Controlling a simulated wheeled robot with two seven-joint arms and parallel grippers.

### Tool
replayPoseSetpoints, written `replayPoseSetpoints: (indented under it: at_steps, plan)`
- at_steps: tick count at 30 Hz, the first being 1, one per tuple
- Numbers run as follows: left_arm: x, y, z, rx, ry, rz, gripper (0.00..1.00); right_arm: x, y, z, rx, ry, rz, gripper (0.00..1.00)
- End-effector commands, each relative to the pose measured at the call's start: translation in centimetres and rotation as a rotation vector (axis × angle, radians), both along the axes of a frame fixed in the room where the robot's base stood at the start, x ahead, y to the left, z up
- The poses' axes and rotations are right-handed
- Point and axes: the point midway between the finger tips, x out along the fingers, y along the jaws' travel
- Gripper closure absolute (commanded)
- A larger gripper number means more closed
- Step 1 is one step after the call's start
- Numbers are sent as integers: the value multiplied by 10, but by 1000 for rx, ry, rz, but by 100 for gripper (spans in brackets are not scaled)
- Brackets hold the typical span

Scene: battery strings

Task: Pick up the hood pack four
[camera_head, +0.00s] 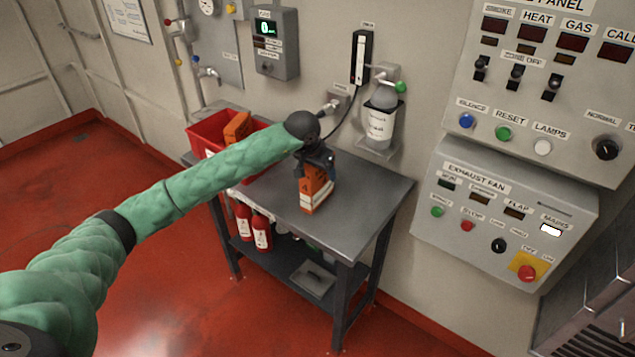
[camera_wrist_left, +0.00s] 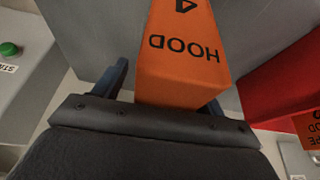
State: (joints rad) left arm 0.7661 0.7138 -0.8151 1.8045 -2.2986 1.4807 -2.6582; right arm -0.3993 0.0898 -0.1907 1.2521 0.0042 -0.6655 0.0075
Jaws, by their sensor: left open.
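The hood pack four (camera_head: 316,190) is an orange box with a pale lower band, standing on the grey metal table in the head view. In the left wrist view the hood pack four (camera_wrist_left: 183,55) shows the word HOOD and a 4, upside down. My left gripper (camera_head: 318,160) is at the top of the pack. In the left wrist view my left gripper's fingers (camera_wrist_left: 165,88) are open, one on each side of the pack. Whether they touch it I cannot tell. My right gripper is not in view.
A red bin (camera_head: 208,132) with another orange pack (camera_head: 237,127) stands at the table's back left. A white bottle (camera_head: 380,125) hangs on the wall behind. Red cylinders (camera_head: 261,232) stand on the lower shelf. The right part of the tabletop (camera_head: 372,190) is clear.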

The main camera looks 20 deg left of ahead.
Motion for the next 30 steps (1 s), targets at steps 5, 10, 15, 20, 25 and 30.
replayPoseSetpoints:
  at_steps: [5, 10, 15, 20, 25, 30]
  plan:
    - [0, 0, -1, 0, 0, 0, 29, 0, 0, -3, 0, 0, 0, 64]
    - [0, 0, -2, 0, 0, 0, 29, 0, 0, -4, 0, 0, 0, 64]
    - [0, 0, -2, 0, 1, 0, 29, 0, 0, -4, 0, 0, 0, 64]
    - [0, 0, -2, 0, 1, 0, 37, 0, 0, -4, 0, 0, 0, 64]
    - [0, 0, -2, 0, 1, 0, 70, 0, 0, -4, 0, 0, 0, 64]
    - [0, 0, -1, 0, -1, 0, 96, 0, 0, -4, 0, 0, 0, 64]
